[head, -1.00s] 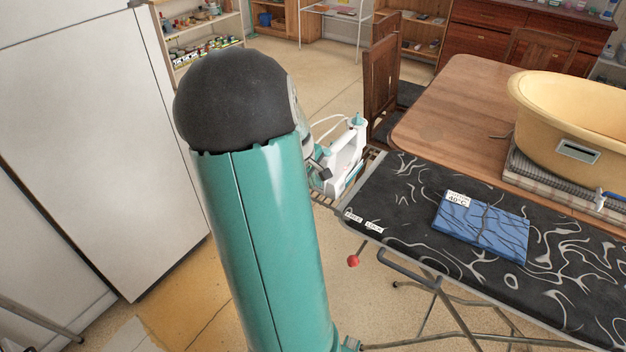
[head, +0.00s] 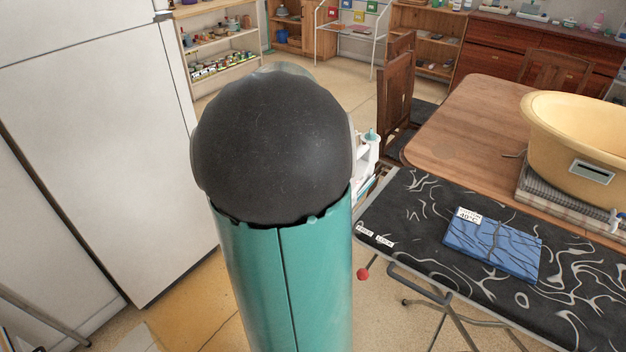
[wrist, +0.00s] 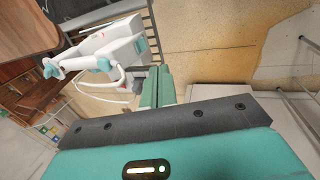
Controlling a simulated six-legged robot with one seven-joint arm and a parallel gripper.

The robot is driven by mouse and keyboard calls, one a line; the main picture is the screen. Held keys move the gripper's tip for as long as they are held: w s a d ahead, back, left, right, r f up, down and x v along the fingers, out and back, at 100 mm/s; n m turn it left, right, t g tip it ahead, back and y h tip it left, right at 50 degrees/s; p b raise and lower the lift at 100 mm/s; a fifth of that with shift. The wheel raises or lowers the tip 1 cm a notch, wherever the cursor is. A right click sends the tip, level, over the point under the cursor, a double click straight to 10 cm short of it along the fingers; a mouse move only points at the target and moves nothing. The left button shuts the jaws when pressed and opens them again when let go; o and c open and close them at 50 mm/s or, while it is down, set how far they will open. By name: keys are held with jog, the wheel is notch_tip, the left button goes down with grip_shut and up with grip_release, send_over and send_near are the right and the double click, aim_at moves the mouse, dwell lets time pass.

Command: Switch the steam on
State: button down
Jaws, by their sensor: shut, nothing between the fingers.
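The white iron with teal parts (head: 369,148) stands at the left end of the ironing board (head: 403,237); my arm hides most of it in the head view. In the wrist view the iron (wrist: 98,60) shows in the upper left, with a white cord, teal parts and a small red mark. I cannot tell which part is the steam switch. My gripper (wrist: 157,78) has its teal fingers together and empty. In the wrist picture it appears just right of and below the iron, apart from it. The gripper is hidden in the head view.
A folded blue cloth with a 40°C label (head: 492,245) lies on the board. A wooden table (head: 465,130) behind it bears a yellow tub (head: 570,130). A red knob (head: 363,274) hangs at the board's edge. A white cabinet (head: 100,130) stands at left.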

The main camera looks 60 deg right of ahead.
jog(key=w+a+f+n+t+h, duration=0.1)
jog(key=w+a+f+t+h, duration=0.15)
jog(key=w+f, duration=0.4)
jog(key=w+a+f+t+h, duration=0.1)
jog(key=w+f+t+h, duration=0.2)
jog(key=w, duration=0.6)
jog(key=s+a+f+g+h, duration=0.1)
jog(key=s+a+g+h, duration=0.1)
jog(key=s, duration=0.5)
jog(key=s+a+f+m+g+h, duration=0.1)
jog(key=s+a+g+h, duration=0.1)
jog(key=s+g+h, duration=0.3)
jog(key=shift+s+a, duration=0.35)
jog(key=shift+s, duration=0.8)
jog(key=shift+g, duration=0.25)
jog(key=x, duration=1.4)
